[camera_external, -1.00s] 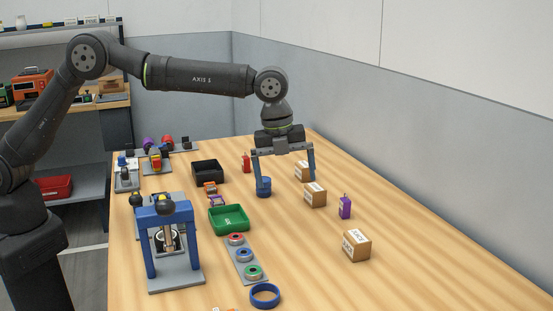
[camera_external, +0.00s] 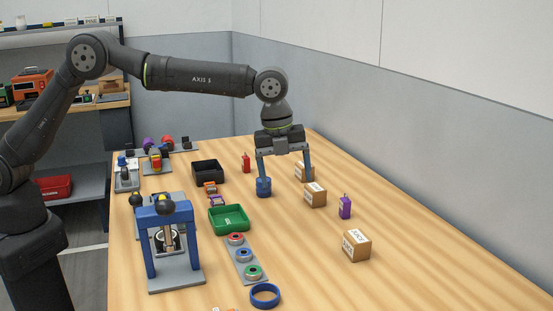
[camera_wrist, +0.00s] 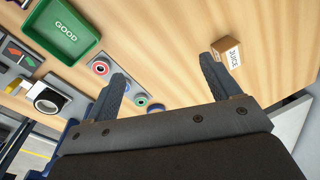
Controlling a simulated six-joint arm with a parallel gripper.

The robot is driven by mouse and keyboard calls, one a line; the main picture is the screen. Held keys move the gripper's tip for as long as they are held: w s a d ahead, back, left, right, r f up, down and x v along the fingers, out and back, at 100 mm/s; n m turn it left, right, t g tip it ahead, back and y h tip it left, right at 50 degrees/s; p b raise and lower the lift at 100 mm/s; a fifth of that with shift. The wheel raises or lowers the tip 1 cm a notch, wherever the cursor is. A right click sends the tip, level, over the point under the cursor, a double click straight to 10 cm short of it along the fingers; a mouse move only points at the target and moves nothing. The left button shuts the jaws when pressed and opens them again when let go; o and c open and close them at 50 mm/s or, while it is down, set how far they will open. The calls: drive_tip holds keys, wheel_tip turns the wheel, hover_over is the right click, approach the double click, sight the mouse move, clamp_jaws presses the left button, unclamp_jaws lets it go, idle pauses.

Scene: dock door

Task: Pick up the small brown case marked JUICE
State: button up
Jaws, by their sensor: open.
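The small brown case marked JUICE (camera_external: 357,245) stands on the wooden table, nearest the camera of the brown cases. It also shows in the wrist view (camera_wrist: 228,52), just beyond the tip of the right finger. My gripper (camera_external: 285,176) is open and empty above the table, farther back and to the left of the JUICE case in the external view.
Two similar brown cases stand behind, one (camera_external: 315,195) nearer and one (camera_external: 300,174) partly hidden by a finger. A purple item (camera_external: 345,208) stands between cases. A green GOOD bin (camera_external: 229,220) lies left. The table's right front is clear.

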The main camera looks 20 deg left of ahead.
drive_tip(key=n+t+h, duration=0.2)
drive_tip(key=n+h, duration=0.2)
drive_tip(key=n, duration=1.7)
approach(355, 236)
drive_tip(key=x, duration=0.4)
drive_tip(key=shift+s+a+f, duration=0.1)
drive_tip(key=shift+s+f, duration=0.15)
drive_tip(key=shift+f, duration=0.35)
drive_tip(key=shift+w+d+r+x, duration=0.1)
drive_tip(key=shift+w+x, duration=0.05)
drive_tip(key=shift+x, duration=1.1)
drive_tip(key=shift+w+d+r+x, duration=0.1)
drive_tip(key=shift+w+x, duration=0.1)
drive_tip(key=shift+x, duration=1.1)
drive_tip(key=c, duration=1.1)
drive_tip(key=shift+r, duration=0.1)
